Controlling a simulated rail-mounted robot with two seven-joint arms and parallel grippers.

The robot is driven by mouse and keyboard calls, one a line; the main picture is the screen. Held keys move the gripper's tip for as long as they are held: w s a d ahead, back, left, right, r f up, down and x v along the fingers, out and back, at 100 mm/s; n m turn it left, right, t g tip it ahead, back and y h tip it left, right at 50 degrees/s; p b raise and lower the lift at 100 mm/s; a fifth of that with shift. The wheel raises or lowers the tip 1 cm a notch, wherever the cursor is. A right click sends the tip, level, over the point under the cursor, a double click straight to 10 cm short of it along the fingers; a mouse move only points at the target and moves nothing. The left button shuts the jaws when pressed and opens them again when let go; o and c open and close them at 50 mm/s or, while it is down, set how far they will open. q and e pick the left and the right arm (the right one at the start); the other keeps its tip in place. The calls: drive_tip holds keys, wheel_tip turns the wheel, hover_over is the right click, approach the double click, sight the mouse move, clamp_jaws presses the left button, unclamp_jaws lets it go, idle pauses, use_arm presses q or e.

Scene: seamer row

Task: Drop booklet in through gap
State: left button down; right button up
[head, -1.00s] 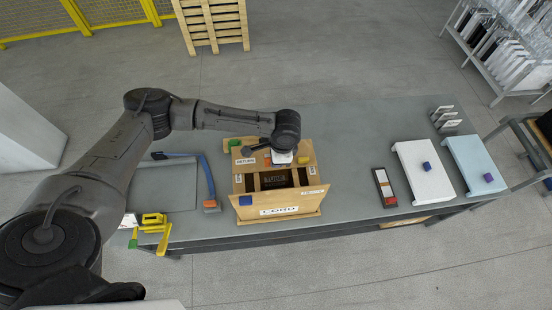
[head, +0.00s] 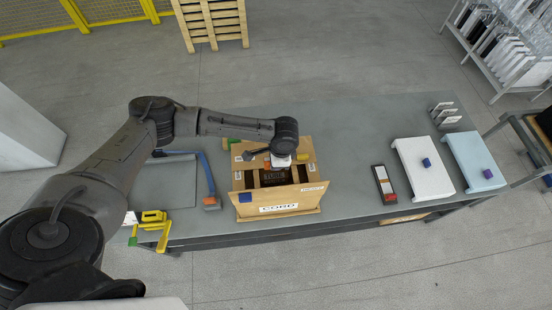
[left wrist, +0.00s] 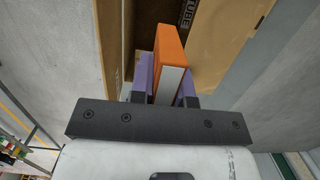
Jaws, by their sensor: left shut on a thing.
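My left gripper (left wrist: 166,85) is shut on a booklet (left wrist: 169,50) with an orange cover and a white side, held between purple fingers in the left wrist view. In the head view the left gripper (head: 281,160) is over the back part of an open wooden box (head: 306,165), and the arm hides part of the box's back edge. The box's dark gap (head: 273,177) lies in front of the gripper, with a dark item with lettering inside. The left wrist view shows the booklet over the box's opening; its exact depth cannot be told. My right gripper is not in view.
A tilted front panel (head: 280,208) with a label stands at the box's front. A blue-handled tool (head: 208,185) and a yellow tool (head: 154,218) lie left. Bare table lies between.

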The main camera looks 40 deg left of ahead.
use_arm(q)
wheel_tip(320, 180, down, 12)
drive_tip(key=b, duration=0.5)
idle(0.5)
idle(0.3)
drive_tip(key=c, duration=1)
unclamp_jaws()
drive_tip(key=r, duration=0.4)
drive_tip(key=w+d+r+b, duration=0.1)
drive_tip(key=r, duration=0.8)
drive_tip(key=shift+w+d+r, duration=0.15)
drive_tip(key=shift+w+r, duration=0.15)
